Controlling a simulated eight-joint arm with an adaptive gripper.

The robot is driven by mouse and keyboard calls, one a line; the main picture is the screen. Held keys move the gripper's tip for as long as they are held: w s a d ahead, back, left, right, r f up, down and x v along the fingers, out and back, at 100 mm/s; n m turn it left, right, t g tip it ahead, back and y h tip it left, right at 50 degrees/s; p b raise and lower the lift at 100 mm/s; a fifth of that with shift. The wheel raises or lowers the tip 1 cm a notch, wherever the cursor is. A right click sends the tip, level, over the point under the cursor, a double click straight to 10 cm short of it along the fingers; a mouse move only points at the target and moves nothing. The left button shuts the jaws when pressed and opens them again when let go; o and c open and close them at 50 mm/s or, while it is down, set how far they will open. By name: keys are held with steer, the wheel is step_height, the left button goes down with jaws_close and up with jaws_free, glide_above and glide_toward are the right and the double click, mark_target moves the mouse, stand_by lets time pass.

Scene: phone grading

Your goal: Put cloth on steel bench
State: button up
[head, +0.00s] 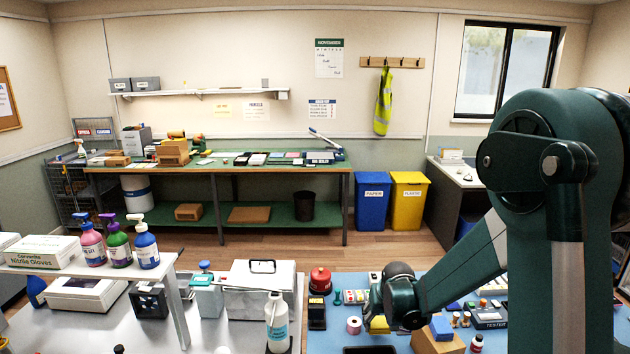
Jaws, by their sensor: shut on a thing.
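The steel bench (225,337) is the grey metal top at the front left, crowded with items. My arm comes in from the right, and its dark green wrist end hangs over the blue mat at the front right. My gripper (377,312) is mostly hidden by the wrist; it is shut. A small yellow piece, seemingly the cloth (379,325), shows just under it, to the right of the steel bench. The fingertips and most of the cloth are hidden, so its shape and its gap to the mat cannot be told.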

steer(key=shift+r, duration=0.15)
stand_by(0.3)
steer(key=r, duration=2.6)
steer(key=shift+a+r, duration=0.3)
steer(key=shift+a, duration=0.05)
steer(key=s+a+n+y, duration=0.1)
steer(key=a+n, duration=0.3)
steer(key=a, duration=1)
steer(key=shift+s+a+f+n+y, duration=0.2)
steer(key=shift+s+a+n+y, duration=0.15)
steer(key=shift+s, duration=0.25)
steer(key=s+a+n+g+y, duration=0.1)
steer(key=s+a+n, duration=0.3)
steer(key=s+a, duration=0.55)
steer(key=s+a+n+g+y, duration=0.15)
steer(key=s+a+n, duration=0.3)
steer(key=a, duration=1.05)
steer(key=s+a+n+g, duration=0.2)
steer(key=s+a+n, duration=0.4)
steer(key=a, duration=0.7)
step_height(320, 180, down, 26)
steer(key=m, duration=0.1)
steer(key=shift+s+d+r+p, duration=0.15)
steer(key=shift+s+d+p, duration=0.15)
steer(key=shift+p, duration=0.1)
steer(key=shift+f+b, duration=1.35)
steer(key=shift+f, duration=2.05)
